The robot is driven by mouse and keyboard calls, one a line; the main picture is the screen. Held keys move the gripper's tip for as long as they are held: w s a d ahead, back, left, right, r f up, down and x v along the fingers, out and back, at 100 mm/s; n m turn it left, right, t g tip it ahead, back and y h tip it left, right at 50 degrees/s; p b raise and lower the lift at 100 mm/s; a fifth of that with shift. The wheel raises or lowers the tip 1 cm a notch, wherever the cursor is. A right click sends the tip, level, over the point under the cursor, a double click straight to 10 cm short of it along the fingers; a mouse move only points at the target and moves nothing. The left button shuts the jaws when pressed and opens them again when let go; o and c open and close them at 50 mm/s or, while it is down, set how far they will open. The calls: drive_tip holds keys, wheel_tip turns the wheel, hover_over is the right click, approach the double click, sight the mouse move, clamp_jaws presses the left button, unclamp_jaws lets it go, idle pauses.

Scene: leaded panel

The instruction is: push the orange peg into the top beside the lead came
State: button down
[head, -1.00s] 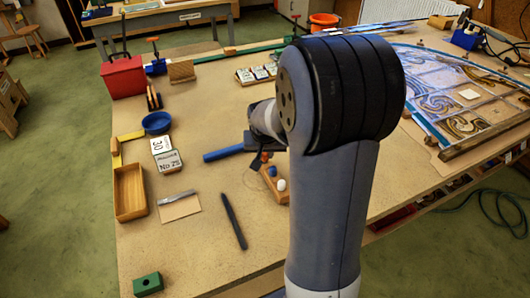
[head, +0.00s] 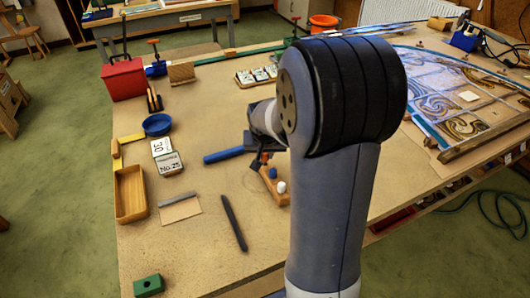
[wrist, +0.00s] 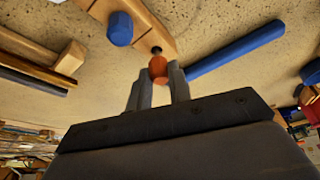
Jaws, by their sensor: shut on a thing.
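My gripper (wrist: 160,88) is shut on the orange peg (wrist: 158,68) in the wrist view. The peg's end is close to a dark spot at the edge of a wooden block (wrist: 152,22); I cannot tell whether it is in a hole. A blue peg (wrist: 120,28) stands in the same block. In the head view the wooden block (head: 268,180) is partly behind my arm, with the blue peg (head: 272,172) and a white peg (head: 281,187) on it. The orange peg (head: 265,157) shows small above the block. I cannot pick out the lead came.
A blue rod (head: 226,155) lies left of my gripper. A dark strip (head: 234,222) lies in front. The leaded panel (head: 450,95) is at right.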

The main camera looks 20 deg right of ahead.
drive_tip(key=shift+r+p, duration=0.95)
drive_tip(key=shift+r, duration=0.7)
